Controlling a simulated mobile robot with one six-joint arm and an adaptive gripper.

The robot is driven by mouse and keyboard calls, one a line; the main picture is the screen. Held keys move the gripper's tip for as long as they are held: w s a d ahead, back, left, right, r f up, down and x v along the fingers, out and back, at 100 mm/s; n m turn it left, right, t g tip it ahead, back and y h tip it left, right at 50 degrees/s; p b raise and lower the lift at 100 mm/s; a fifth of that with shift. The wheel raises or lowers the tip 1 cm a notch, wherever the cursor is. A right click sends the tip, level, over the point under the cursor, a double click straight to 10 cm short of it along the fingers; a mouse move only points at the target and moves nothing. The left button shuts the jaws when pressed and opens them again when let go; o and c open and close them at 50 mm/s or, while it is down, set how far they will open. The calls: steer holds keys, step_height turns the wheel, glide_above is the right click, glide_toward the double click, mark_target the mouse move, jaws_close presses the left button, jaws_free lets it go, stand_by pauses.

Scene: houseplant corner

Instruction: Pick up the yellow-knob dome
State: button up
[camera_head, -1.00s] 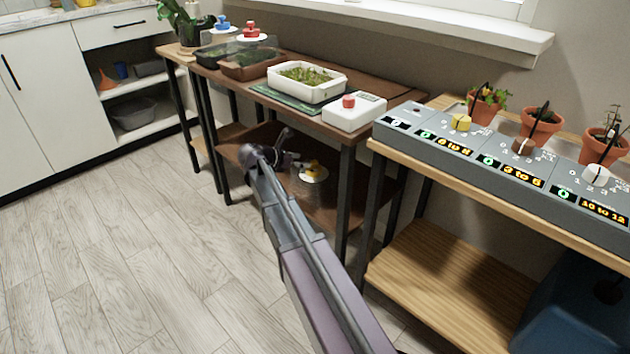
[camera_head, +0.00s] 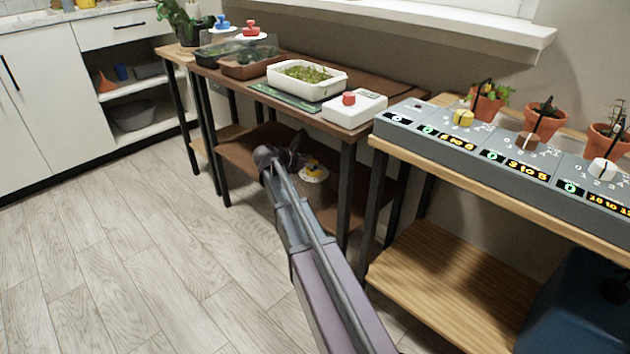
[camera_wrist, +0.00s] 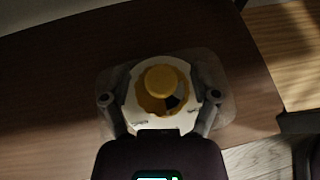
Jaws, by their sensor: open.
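The yellow-knob dome (camera_head: 314,170) stands on the lower shelf (camera_head: 240,156) of the dark brown table. In the wrist view its round yellow knob (camera_wrist: 161,80) sits on a white disc, with the clear dome edge (camera_wrist: 219,72) spreading around it. My gripper (camera_wrist: 160,104) is open, with one finger on each side of the knob and a gap on both sides. In the head view my gripper (camera_head: 298,158) is small and dark beside the dome, partly hidden by my arm.
A table leg (camera_head: 346,195) stands right of the dome. The floor in front is clear.

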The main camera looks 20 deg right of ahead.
jaws_close()
steer(key=shift+r, duration=0.2)
stand_by(0.3)
step_height(320, 180, up, 3)
steer(key=p, duration=0.3)
steer(key=s+a+r+p, duration=0.1)
steer(key=s+a+p, duration=0.1)
steer(key=s+a, duration=0.7)
steer(key=a, duration=0.3)
steer(key=shift+s+a+r, duration=0.3)
steer(key=shift+s+a, duration=0.05)
steer(key=shift+a, duration=0.05)
